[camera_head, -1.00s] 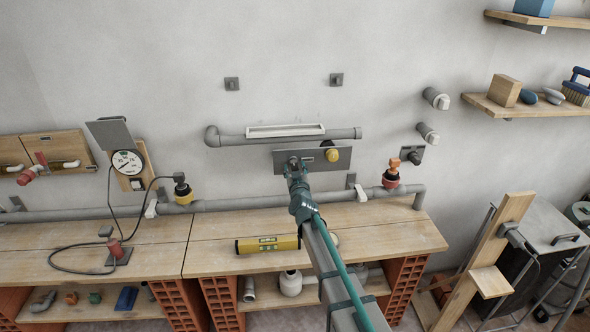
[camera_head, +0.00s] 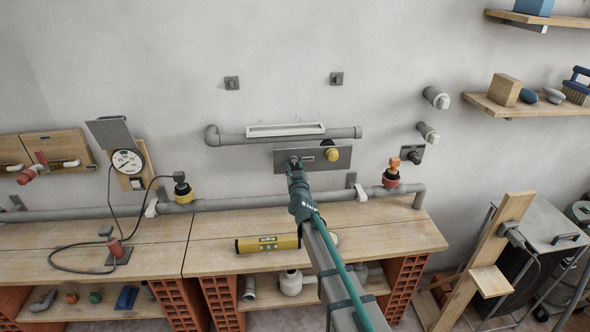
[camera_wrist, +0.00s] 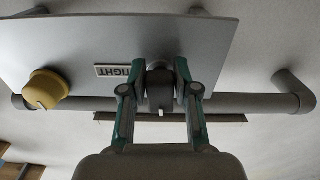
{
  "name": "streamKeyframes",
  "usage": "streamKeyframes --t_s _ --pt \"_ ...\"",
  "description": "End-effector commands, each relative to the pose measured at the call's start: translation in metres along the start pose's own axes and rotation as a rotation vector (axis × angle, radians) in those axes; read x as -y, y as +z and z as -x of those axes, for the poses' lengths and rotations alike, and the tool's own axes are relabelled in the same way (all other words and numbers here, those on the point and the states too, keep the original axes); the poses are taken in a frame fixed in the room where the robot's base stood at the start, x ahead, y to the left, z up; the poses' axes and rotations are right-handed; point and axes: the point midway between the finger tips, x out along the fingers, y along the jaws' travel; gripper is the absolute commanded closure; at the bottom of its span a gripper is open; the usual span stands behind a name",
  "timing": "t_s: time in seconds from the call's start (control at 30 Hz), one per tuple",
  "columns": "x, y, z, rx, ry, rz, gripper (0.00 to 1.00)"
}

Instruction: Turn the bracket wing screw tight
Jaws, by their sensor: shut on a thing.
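My gripper (camera_head: 296,166) is at the grey metal plate (camera_head: 283,158) on the wall, below the horizontal pipe. In the wrist view my gripper (camera_wrist: 160,94) has its two green-edged fingers on either side of a dark grey knob-like piece, the wing screw (camera_wrist: 160,88), and is shut on it. A small light tab points from the screw. A label reading "TIGHT" (camera_wrist: 112,70) is next to it on the plate. In the head view my gripper hides the screw. A yellow knob (camera_head: 332,154) sits on the same plate; it also shows in the wrist view (camera_wrist: 46,88).
A grey pipe (camera_head: 240,138) with a white tray-like bracket (camera_head: 286,130) runs above the plate. A wooden bench (camera_head: 385,238) below carries a yellow spirit level (camera_head: 268,244). A pressure gauge (camera_head: 127,162) is at left. Shelves (camera_head: 530,109) hold items at right.

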Motion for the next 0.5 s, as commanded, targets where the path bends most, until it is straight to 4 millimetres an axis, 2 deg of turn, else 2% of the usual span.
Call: streamKeyframes --t_s 0.5 --pt "0.0063 -0.0004 0.0003 0.000 0.000 -0.448 1.00"
